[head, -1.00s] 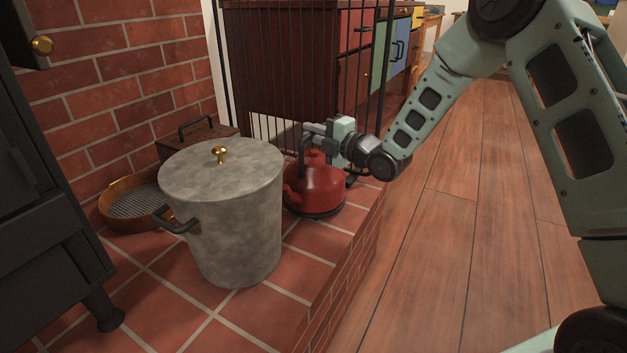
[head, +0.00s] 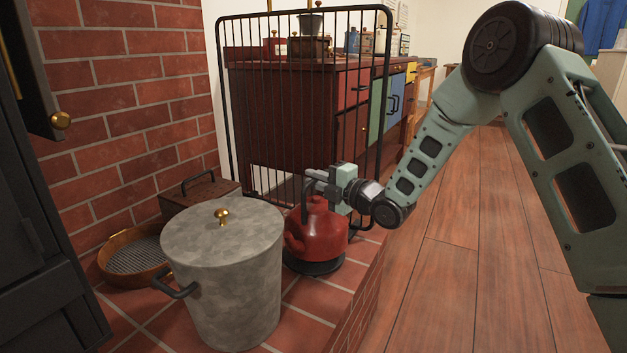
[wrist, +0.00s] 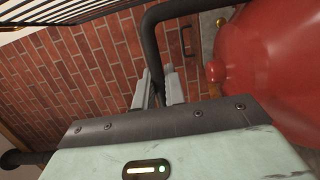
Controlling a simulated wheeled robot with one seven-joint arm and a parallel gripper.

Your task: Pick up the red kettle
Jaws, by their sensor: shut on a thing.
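The red kettle (head: 318,232) is upright at the right edge of the tiled hearth, just right of the grey lidded pot. A dark round base or mat (head: 315,267) shows under it; I cannot tell for sure whether there is a gap between them. My gripper (head: 312,186) reaches in from the right above the kettle and is shut on its black arched handle. In the wrist view my gripper's fingers (wrist: 158,90) close around the black handle (wrist: 150,45), and the kettle's red body (wrist: 275,70) fills the right side.
The grey pot (head: 225,275) stands close on the left. Behind it are a round wooden sieve (head: 135,258) and a brown box (head: 198,192). A black wire guard (head: 265,110) stands behind the kettle. A dark stove is at far left. Wooden floor lies open on the right.

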